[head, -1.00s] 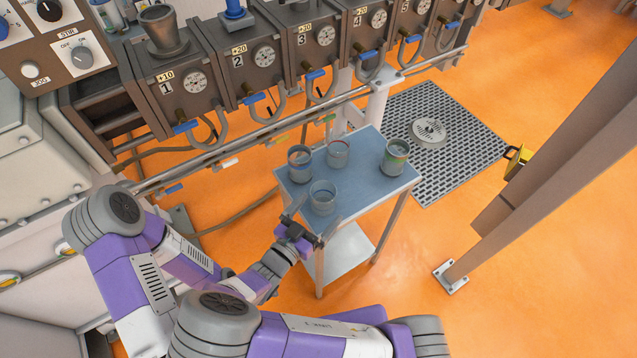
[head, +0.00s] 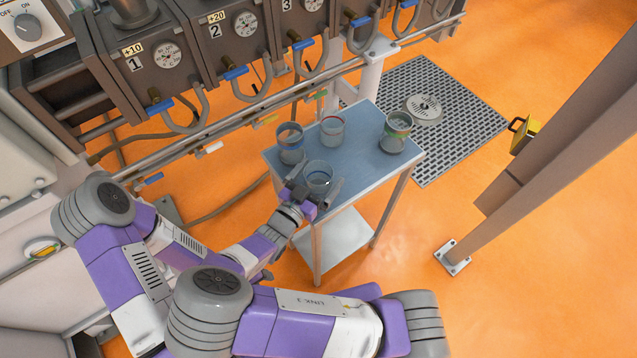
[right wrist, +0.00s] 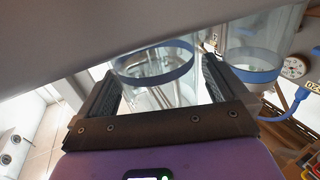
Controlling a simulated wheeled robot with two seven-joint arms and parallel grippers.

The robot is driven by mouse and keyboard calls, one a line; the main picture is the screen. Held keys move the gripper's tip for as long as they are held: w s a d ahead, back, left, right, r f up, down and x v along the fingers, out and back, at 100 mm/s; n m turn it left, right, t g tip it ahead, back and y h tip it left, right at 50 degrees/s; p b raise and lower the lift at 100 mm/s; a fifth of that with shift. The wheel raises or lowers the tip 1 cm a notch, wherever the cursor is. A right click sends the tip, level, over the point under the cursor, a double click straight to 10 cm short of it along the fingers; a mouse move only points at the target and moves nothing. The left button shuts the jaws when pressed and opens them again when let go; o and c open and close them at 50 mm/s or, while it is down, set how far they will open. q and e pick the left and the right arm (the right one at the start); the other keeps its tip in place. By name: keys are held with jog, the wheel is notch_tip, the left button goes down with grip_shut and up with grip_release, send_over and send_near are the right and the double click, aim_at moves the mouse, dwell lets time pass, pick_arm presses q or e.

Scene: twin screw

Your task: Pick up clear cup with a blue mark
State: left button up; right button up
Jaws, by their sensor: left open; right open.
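Four clear cups stand upright on a small blue-grey table. The front cup (head: 318,178) lies between the spread fingers of my right gripper (head: 314,190). In the right wrist view, my right gripper (right wrist: 160,78) is open, with one finger on each side of a clear cup (right wrist: 158,65) with a blue band. I cannot tell whether the fingers touch it. A second blue-banded cup (head: 290,143) stands behind and left; it also shows at the right of the right wrist view (right wrist: 250,70). My left gripper is not in view.
A machine with numbered gauge boxes (head: 235,40) and a pipe rail lies behind. A post (head: 540,150) stands at right.

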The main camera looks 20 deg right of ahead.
jog(key=shift+x, duration=0.95)
jog(key=shift+c, duration=0.3)
jog(key=c, duration=0.9)
